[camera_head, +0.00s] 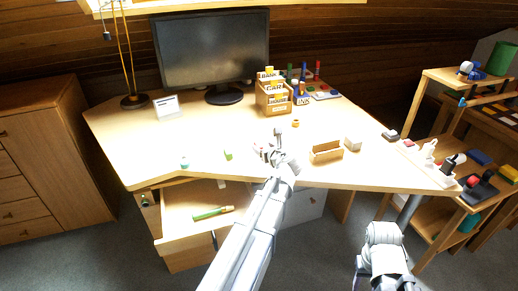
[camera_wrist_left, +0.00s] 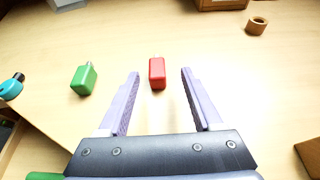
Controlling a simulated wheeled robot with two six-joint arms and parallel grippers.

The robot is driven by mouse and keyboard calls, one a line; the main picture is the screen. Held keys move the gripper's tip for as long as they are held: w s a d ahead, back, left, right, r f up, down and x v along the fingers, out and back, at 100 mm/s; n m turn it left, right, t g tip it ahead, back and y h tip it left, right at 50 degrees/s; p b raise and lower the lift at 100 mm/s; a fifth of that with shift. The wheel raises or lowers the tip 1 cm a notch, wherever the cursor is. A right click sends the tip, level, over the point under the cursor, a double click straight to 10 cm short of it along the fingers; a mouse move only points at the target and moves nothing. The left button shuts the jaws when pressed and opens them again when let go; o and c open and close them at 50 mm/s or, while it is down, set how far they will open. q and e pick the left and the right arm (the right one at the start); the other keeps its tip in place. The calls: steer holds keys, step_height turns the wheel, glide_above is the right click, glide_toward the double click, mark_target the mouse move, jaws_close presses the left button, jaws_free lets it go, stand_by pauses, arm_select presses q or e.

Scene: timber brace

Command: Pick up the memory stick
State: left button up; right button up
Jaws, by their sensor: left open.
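A small red stick (camera_wrist_left: 157,73) with a short pale metal end, looking like a memory stick, lies flat on the desk in the left wrist view. My left gripper (camera_wrist_left: 160,85) is open and empty, its two purple fingers pointing towards the red stick, which shows between the fingertips. In the head view, my left gripper (camera_head: 270,150) is over the desk's front middle and mostly hides the red stick. A similar green stick (camera_wrist_left: 84,78) lies to its left, also in the head view (camera_head: 228,155).
A teal item (camera_wrist_left: 12,87) lies further left. A tape ring (camera_wrist_left: 256,25) is at the upper right. A small wooden box (camera_head: 326,152) stands right of my left gripper. A card organiser (camera_head: 273,97) and monitor (camera_head: 212,48) stand behind. Left of the green stick the desk is mostly clear.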

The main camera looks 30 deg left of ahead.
mark_target(259, 146)
arm_select(q)
steer(key=b+x, duration=0.1)
steer(key=x, duration=0.1)
steer(key=b+x, duration=0.1)
steer(key=x, duration=0.1)
steer(key=shift+s+a+f, duration=0.1)
steer(key=shift+a+f, duration=0.15)
steer(key=shift+f, duration=0.05)
steer(key=shift+w+a, duration=0.2)
steer(key=shift+a, duration=0.05)
steer(key=shift+c, duration=0.3)
jaws_close()
